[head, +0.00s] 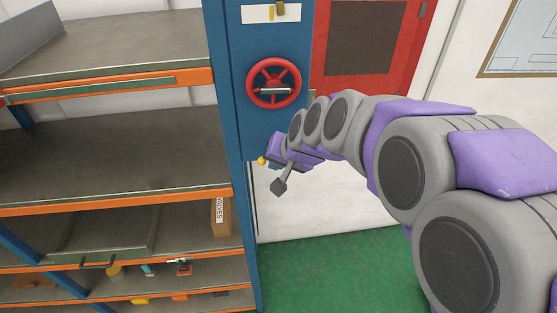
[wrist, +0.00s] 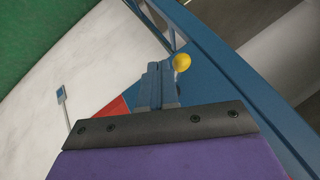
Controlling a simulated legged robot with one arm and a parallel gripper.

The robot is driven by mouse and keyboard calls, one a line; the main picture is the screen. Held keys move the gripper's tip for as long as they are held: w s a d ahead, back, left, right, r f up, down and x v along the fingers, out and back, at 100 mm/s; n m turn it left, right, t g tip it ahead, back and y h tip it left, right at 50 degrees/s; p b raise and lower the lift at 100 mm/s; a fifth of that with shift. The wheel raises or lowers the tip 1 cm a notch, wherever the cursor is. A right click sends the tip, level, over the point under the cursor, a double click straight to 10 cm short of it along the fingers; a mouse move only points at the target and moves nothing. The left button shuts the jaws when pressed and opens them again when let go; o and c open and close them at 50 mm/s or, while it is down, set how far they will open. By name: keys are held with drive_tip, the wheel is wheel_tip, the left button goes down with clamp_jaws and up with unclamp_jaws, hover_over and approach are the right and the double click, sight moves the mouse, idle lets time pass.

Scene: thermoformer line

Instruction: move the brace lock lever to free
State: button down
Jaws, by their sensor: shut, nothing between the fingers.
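A yellow ball knob (head: 262,161) sits low by the edge of the blue post (head: 236,60); I take it as the end of the lock lever, whose shaft is hidden. In the wrist view the yellow knob (wrist: 182,62) is just right of my fingertips, near the blue post (wrist: 235,75). Whether they touch I cannot tell. My gripper (head: 268,153) is at the post's lower part, partly hidden by its own body. In the wrist view my gripper (wrist: 158,68) has its fingers together, with nothing between them.
A red handwheel (head: 273,84) is on the post above my gripper. A grey paddle-ended rod (head: 282,183) shows below my wrist. Orange-edged shelves (head: 120,205) stand left, with a box (head: 221,217). A red panel (head: 365,45) is behind. Green floor (head: 330,275) is clear below.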

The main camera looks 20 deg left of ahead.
drive_tip(key=shift+s+a, duration=0.1)
drive_tip(key=shift+a, duration=0.2)
drive_tip(key=shift+a, duration=0.2)
drive_tip(key=shift+d, duration=0.1)
